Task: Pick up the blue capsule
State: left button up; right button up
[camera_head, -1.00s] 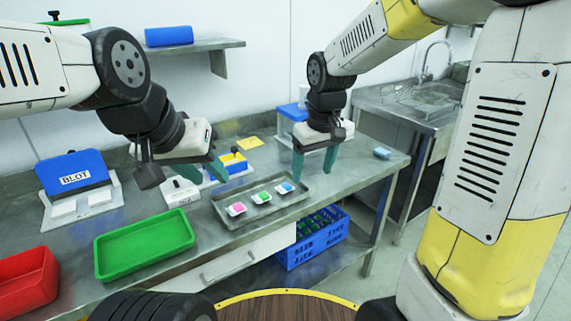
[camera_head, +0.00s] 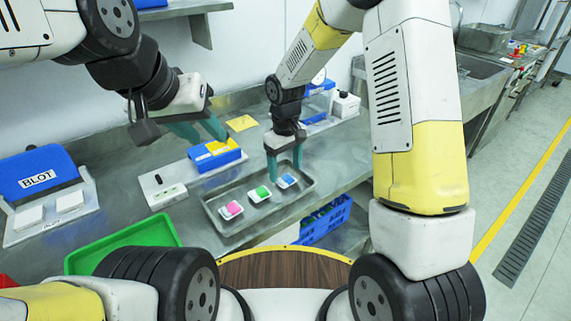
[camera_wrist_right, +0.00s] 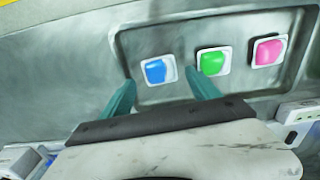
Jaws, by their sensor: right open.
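The blue capsule (camera_head: 287,180) sits in a small white dish at the right end of a grey metal tray (camera_head: 222,229). In the right wrist view the blue capsule (camera_wrist_right: 156,71) lies ahead of and between the fingertips. My right gripper (camera_head: 285,172) is open, pointing down over the tray's right end, its fingers on either side of the blue capsule's place; I cannot tell its exact height. The green capsule (camera_head: 262,191) and pink capsule (camera_head: 233,208) sit in dishes further left. My left gripper (camera_head: 205,135) hangs over the bench, fingers apart, with nothing visible between them.
A blue and yellow box (camera_head: 216,155) and a white device (camera_head: 163,188) stand left of the tray. A blue BLOT stand (camera_head: 40,180) is at the far left. A green tray (camera_head: 120,247) is at the front left. A blue crate (camera_head: 325,222) sits below the bench.

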aim_at(286, 178)
jog(key=shift+s+f, duration=0.1)
jog(key=shift+f, duration=1.45)
jog(key=c, duration=1.4)
jog(key=shift+r, duration=0.1)
